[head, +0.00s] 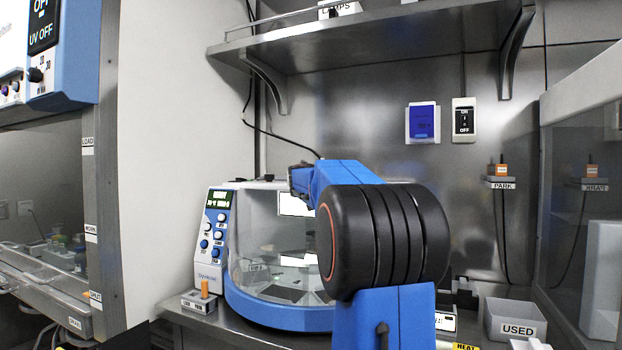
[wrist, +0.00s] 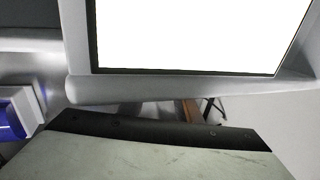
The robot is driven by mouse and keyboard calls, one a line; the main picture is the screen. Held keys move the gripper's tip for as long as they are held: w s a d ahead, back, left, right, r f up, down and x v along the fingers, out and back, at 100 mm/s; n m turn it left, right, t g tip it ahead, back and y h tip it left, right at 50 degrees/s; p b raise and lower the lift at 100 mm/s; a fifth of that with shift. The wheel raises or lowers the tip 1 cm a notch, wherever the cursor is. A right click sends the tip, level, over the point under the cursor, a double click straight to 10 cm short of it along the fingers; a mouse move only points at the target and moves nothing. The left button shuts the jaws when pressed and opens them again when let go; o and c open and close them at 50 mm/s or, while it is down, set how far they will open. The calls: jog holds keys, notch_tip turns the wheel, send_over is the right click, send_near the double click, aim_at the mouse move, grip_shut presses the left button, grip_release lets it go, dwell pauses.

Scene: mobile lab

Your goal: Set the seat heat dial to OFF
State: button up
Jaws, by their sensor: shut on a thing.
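I cannot make out the seat heat dial in either view. A yellow label (head: 466,346), which seems to read HEAT, is cut off by the bottom edge of the head view. My blue and black arm fills the middle of the head view and hides part of the bench. My gripper's fingers do not show in either view. In the wrist view a pale, scuffed slab with a black edge (wrist: 150,127) fills the bottom; I cannot tell what it is.
A clear-walled machine with a blue base (head: 275,316) stands left of my arm. A bin labelled USED (head: 515,310) is at right. An ON/OFF switch (head: 464,120) and a blue-faced plate (head: 423,122) are on the wall. A bright panel (wrist: 185,35) tops the wrist view.

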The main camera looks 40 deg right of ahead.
jog(key=shift+r+n+t+y, duration=0.3)
jog(key=shift+n+t+y, duration=0.3)
jog(key=shift+t, duration=0.2)
jog(key=shift+f+n+y, duration=0.3)
jog(key=shift+f+y, duration=0.05)
jog(key=shift+y, duration=0.05)
jog(key=o, duration=1.1)
jog(key=shift+c, duration=0.2)
jog(key=shift+s+a, duration=0.1)
jog(key=v, duration=1.7)
jog(key=shift+s, duration=0.25)
jog(key=shift+f, duration=0.25)
